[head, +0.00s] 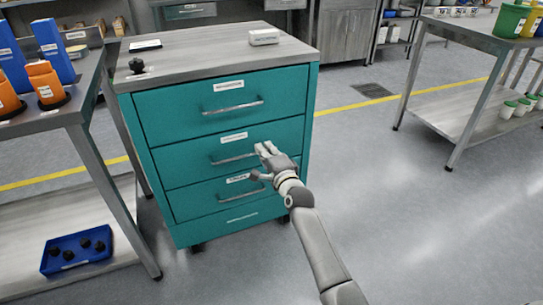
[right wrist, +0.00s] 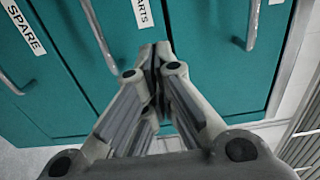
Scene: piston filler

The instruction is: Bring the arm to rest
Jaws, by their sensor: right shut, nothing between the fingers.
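My right gripper (head: 263,160) is in front of the teal drawer cabinet (head: 180,185), near its middle and lower drawers, with my arm coming up from the lower right. In the right wrist view, its fingers (right wrist: 157,58) are together with nothing between them, pointing at the drawer fronts. The gripper appears apart from the drawer handles, though its exact gap to the cabinet is hard to tell. All drawers look closed. My left gripper does not show.
A small white box (head: 264,37) and a dark knob (head: 137,66) sit on the cabinet top. A bench with orange and blue bins (head: 46,84) stands at left, with a blue tray (head: 62,267) low down. A grey table (head: 470,38) stands at right. The floor (head: 420,230) right of my arm is clear.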

